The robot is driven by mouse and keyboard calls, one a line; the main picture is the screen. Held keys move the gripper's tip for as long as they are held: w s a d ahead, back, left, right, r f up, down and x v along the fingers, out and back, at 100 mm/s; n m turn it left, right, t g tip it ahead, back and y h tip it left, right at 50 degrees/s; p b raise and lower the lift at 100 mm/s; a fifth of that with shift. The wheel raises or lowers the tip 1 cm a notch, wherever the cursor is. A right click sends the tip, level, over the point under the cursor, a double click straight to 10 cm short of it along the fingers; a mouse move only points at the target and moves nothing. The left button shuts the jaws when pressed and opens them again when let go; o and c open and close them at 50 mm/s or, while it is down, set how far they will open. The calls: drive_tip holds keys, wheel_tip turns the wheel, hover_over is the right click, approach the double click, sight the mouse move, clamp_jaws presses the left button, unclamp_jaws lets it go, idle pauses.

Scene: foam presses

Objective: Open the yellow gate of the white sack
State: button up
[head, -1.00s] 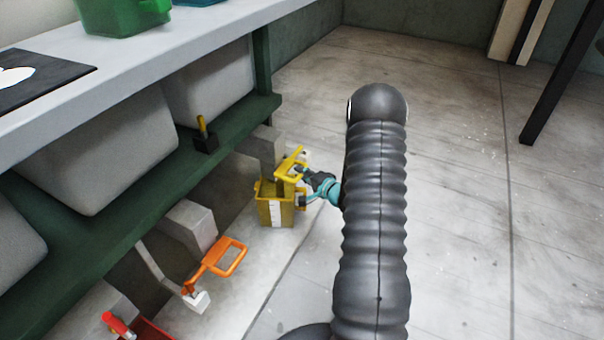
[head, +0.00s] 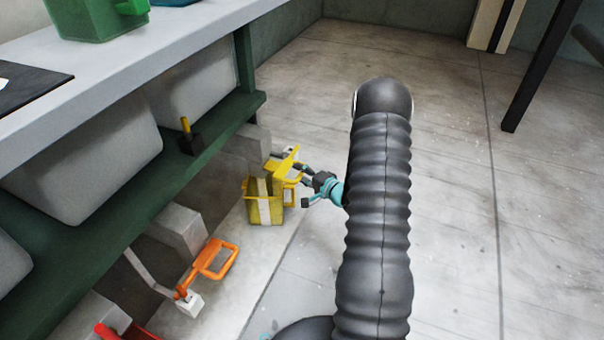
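The yellow gate (head: 284,162) is a flat yellow frame under the far end of the shelf, tilted, just above and behind a yellow bucket (head: 276,212). The bucket stands upright on the floor and has a white strip on its front. My gripper (head: 304,186) is at the right of the gate and bucket, fingers spread and pointing left. Its upper finger is close to the gate's frame; I cannot tell whether they touch. Nothing shows between the fingers. A whitish sack (head: 205,85) sits on the shelf above; its link to the gate is hidden.
An orange gate (head: 213,258) on a white spout sticks out nearer to me, with a red part (head: 108,331) at the bottom edge. The green shelf (head: 215,130) and grey worktop (head: 150,55) run along the left.

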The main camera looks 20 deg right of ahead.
drive_tip(key=v, duration=1.2)
idle(0.5)
